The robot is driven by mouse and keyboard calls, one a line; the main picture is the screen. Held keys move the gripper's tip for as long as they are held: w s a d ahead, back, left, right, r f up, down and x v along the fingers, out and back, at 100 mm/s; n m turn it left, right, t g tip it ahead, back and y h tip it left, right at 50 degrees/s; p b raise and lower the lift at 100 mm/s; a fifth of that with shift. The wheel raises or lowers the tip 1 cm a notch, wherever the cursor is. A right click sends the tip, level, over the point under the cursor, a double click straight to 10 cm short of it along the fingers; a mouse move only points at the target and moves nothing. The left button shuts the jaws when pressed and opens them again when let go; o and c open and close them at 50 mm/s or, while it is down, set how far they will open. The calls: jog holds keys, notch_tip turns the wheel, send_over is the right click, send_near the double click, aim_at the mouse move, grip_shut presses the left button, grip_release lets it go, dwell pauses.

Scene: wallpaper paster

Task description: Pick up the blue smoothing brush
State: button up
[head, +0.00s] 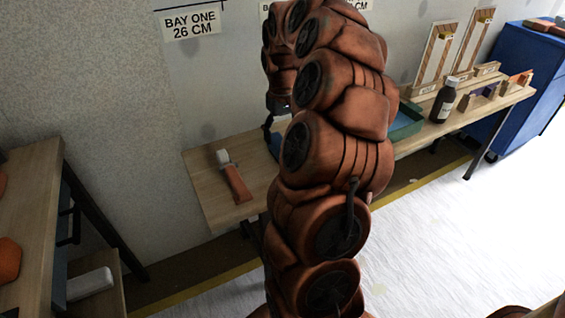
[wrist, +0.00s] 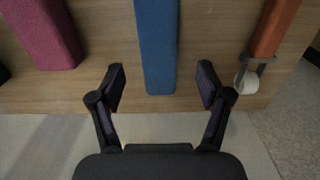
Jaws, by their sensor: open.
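The blue smoothing brush (wrist: 157,48) shows in the wrist view as a long blue bar on the wooden table, running out of the top of the picture. My gripper (wrist: 162,78) is open, with one finger on each side of the blue bar's near end and a gap on both sides. In the head view my gripper (head: 274,128) is mostly hidden behind my arm. A small bit of blue (head: 275,145) shows beside it on the table, largely covered by my arm.
An orange-handled roller (wrist: 275,28) lies to the right, and a maroon bar (wrist: 45,32) to the left. In the head view the roller (head: 236,183) lies on the wooden table (head: 207,190). A brown bottle (head: 443,101) and a green tray (head: 406,121) stand further right.

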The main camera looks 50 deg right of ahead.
jog(key=shift+s+f+b, duration=0.15)
jog(key=shift+f+b, duration=0.35)
jog(key=shift+f, duration=1.4)
jog(key=shift+s+f+b, duration=0.1)
jog(key=shift+f+b, duration=0.35)
jog(key=shift+f, duration=1.4)
jog(key=shift+c, duration=0.2)
grip_shut()
jog(key=shift+r, duration=0.1)
notch_tip(320, 180, up, 10)
jog(key=shift+f+p, duration=0.1)
jog(key=shift+p, duration=1)
